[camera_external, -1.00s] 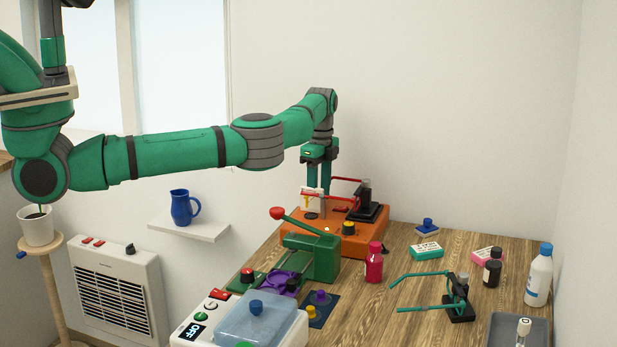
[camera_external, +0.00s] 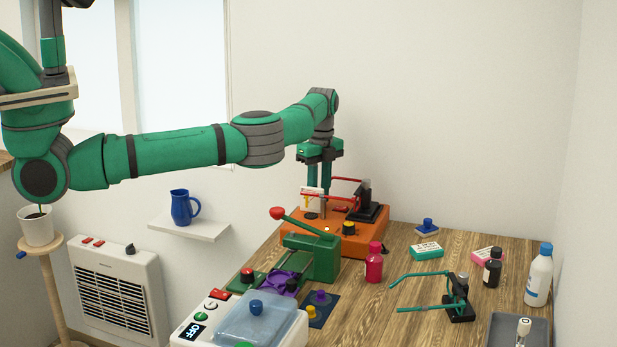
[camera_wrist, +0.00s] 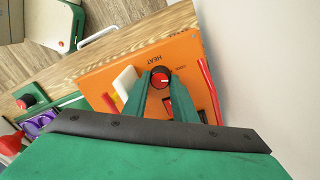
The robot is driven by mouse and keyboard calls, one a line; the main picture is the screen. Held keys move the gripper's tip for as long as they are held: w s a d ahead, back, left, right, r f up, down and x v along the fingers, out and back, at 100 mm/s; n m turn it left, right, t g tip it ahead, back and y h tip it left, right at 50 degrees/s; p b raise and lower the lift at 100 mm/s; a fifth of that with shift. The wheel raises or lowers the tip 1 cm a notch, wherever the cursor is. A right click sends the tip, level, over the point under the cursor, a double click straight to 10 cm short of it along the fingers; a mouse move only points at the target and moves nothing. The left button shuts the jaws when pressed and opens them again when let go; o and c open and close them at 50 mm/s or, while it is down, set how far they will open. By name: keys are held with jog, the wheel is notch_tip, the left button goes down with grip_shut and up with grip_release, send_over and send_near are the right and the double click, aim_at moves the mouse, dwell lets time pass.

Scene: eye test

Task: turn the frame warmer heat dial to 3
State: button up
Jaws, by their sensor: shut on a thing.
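The frame warmer is an orange box, seen at the back of the bench in the external view (camera_external: 350,245) and filling the middle of the wrist view (camera_wrist: 98,78). Its heat dial (camera_wrist: 160,77), a small round red and dark knob, lies below the printed word HEAT. My gripper (camera_wrist: 160,84) points down at the warmer, its two green fingers shut on the dial from both sides. The dial's setting marks are too small or covered to read. In the external view my gripper (camera_external: 319,190) is over the warmer's back left part, and the dial cannot be made out there.
A white upright piece (camera_wrist: 125,82) and a red bar (camera_wrist: 207,85) are close beside the fingers. A green press with a red-knobbed lever (camera_external: 312,258) stands in front of the warmer. A red bottle (camera_external: 374,264) and teal glasses (camera_external: 425,308) are to the right. A wall is behind.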

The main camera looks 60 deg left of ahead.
jog(key=m, duration=1.1)
jog(key=shift+r, duration=0.1)
jog(key=m, duration=0.4)
jog(key=shift+s+m+y, duration=0.1)
jog(key=shift+m+y, duration=0.2)
jog(key=m, duration=0.4)
jog(key=shift+m, duration=0.3)
jog(key=m, duration=0.3)
jog(key=shift+m+t, duration=0.3)
jog(key=m, duration=0.3)
jog(key=shift+m, duration=0.3)
jog(key=shift+a+m, duration=0.1)
jog(key=shift+m, duration=1.8)
